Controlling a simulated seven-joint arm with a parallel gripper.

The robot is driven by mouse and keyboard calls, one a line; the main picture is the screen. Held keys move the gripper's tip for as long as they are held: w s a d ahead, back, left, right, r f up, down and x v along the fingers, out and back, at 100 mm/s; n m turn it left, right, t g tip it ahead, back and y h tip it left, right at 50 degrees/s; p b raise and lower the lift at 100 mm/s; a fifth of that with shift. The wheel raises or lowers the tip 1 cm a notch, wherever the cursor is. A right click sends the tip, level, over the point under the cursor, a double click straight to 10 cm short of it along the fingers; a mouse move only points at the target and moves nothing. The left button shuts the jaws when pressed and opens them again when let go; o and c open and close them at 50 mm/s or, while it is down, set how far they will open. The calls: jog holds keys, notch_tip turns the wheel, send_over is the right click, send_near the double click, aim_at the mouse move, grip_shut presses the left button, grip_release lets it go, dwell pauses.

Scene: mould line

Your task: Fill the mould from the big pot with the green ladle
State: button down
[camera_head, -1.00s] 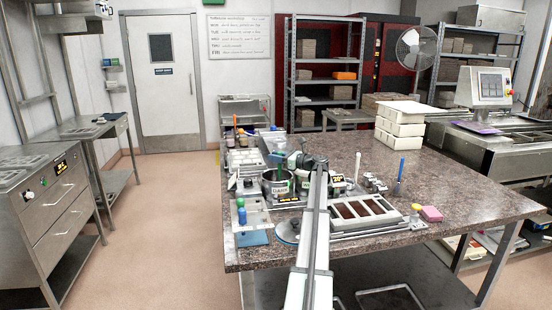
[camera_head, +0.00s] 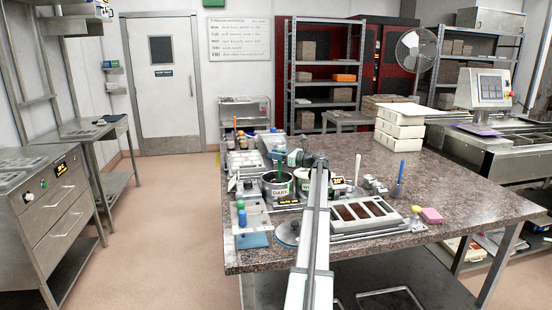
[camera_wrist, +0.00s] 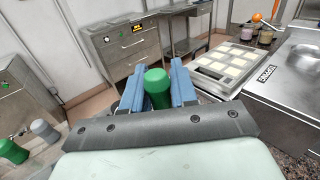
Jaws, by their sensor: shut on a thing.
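My gripper (camera_head: 286,157) is above the big pot (camera_head: 279,191), a dark-mouthed steel pot with a label, on the near left part of the table. In the wrist view my blue fingers (camera_wrist: 158,88) are shut on the green handle of the ladle (camera_wrist: 157,90). In the head view the green ladle (camera_head: 281,166) stands roughly upright over the pot's mouth. Its bowl is hidden, and I cannot tell how deep it is. The mould (camera_head: 394,212), a pale frame with several dark brown cavities, lies to the right of my arm.
White boxes (camera_head: 400,122) are stacked behind. The table's right part is clear.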

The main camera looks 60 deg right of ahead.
notch_tip(320, 180, up, 8)
jog(key=shift+r, duration=0.2)
dwell(1.6)
dwell(0.4)
jog(key=shift+s+d, duration=1.7)
jog(key=shift+s, duration=7)
jog(key=shift+s+d, duration=1.65)
jog(key=shift+s, duration=7)
notch_tip(320, 180, down, 7)
